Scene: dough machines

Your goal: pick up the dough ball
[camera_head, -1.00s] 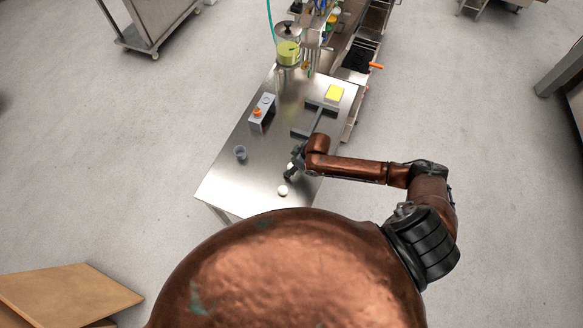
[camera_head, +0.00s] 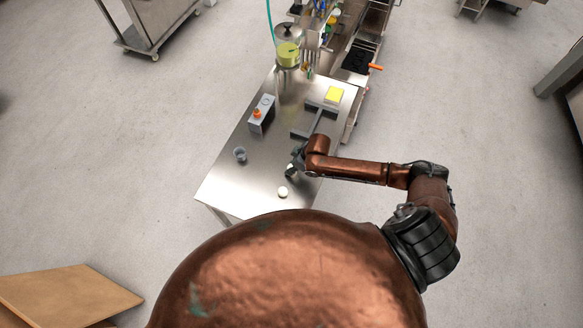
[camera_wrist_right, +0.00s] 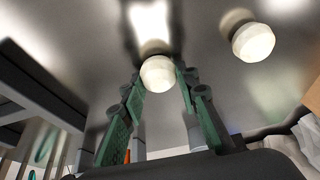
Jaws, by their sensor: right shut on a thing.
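A pale, round dough ball (camera_wrist_right: 158,74) sits between the fingertips of my right gripper (camera_wrist_right: 160,82) in the right wrist view. The two green-padded fingers touch it from either side, so the gripper is shut on it. In the head view my right gripper (camera_head: 291,171) is low over the near right part of the steel table (camera_head: 225,185) and mostly hides this ball. I cannot tell whether the ball is clear of the tabletop. A second dough ball (camera_head: 283,192) lies on the table nearer to me; it also shows at the upper right of the right wrist view (camera_wrist_right: 253,42). My left gripper is not in view.
A small cup (camera_head: 240,154) stands at the table's left side. A grey control box (camera_head: 262,115) with an orange button is behind it. A grey frame (camera_head: 322,118), a yellow block (camera_head: 334,94) and a machine with a green-filled container (camera_head: 288,53) stand farther back.

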